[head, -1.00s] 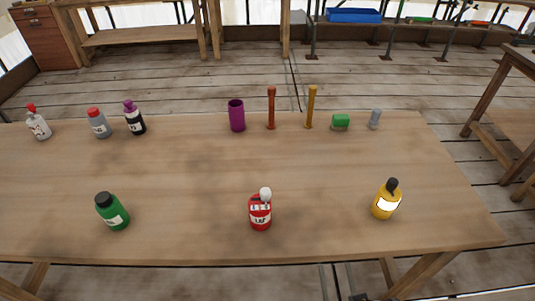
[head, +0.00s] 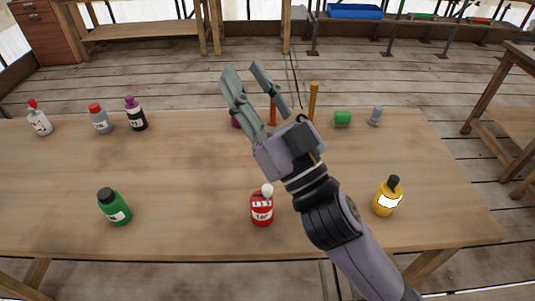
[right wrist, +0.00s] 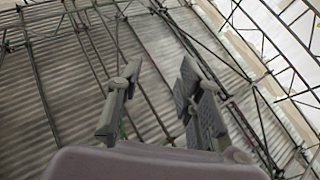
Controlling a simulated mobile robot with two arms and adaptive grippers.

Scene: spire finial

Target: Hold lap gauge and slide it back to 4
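The lap gauge appears to be the red container (head: 262,208) with a white label, reading something like "LAP", and a white knob on top. It stands upright near the front middle of the table; its small dial marks are too small to read surely. My right gripper (head: 243,72) is raised above the table, beyond the red container and apart from it, fingers pointing up and away. It is open and empty; in the right wrist view its fingers (right wrist: 158,90) stand apart with only the roof structure behind them. My left gripper is not in view.
A green bottle (head: 114,207) and a yellow bottle (head: 387,196) stand left and right of the red container. Several bottles line the back left. A purple cup (head: 236,122), partly hidden, two upright sticks, a green piece (head: 342,118) and a grey piece (head: 376,116) stand at the back.

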